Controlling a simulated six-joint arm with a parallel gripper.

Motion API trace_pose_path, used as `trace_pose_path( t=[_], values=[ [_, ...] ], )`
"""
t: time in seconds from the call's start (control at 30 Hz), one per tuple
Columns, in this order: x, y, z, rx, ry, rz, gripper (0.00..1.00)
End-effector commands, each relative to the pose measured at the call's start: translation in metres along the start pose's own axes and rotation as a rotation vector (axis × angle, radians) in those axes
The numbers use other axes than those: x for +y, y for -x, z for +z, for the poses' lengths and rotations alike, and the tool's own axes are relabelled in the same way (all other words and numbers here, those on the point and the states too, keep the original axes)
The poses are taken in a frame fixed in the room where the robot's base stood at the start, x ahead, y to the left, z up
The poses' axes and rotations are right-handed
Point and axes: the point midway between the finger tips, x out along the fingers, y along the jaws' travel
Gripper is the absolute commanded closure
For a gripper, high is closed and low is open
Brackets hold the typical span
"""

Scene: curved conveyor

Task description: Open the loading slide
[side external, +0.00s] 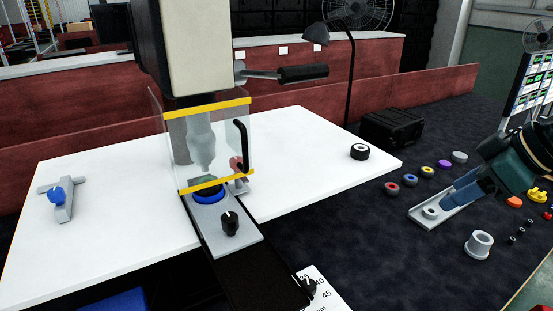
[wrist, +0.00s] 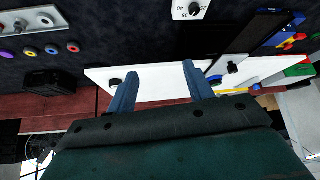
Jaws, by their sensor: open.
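The loading slide (side external: 243,242) is a light grey plate with an upright black knob (side external: 230,222). It lies at the near end of the white table, with its blue ring (side external: 208,194) at the lower edge of the clear, yellow-edged guard (side external: 212,105). A black track (side external: 255,277) runs from it toward the camera. In the wrist view the knob (wrist: 232,68) and blue ring (wrist: 214,79) show small, right of the fingers. My gripper (side external: 446,202) is at the right side, well away from the slide. Its blue fingers (wrist: 158,67) are apart with nothing between them.
A grey strip with a ring (side external: 430,213) appears beneath my gripper. Several coloured rings (side external: 410,180), a grey flanged part (side external: 478,244) and a black case (side external: 391,127) lie on the dark mat. The press lever (side external: 300,74) sticks out rightward. A black-and-white roller (side external: 360,151) sits on the white table.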

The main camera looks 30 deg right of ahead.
Motion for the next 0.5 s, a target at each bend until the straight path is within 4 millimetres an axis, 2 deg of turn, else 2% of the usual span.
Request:
trace_pose_path(
  t=[0.2,0.5],
  values=[
    [-0.029,-0.04,-0.042,0.096,0.149,-0.107,0.48],
    [-0.078,-0.088,-0.088,0.255,0.291,-0.254,0.48]
  ],
)
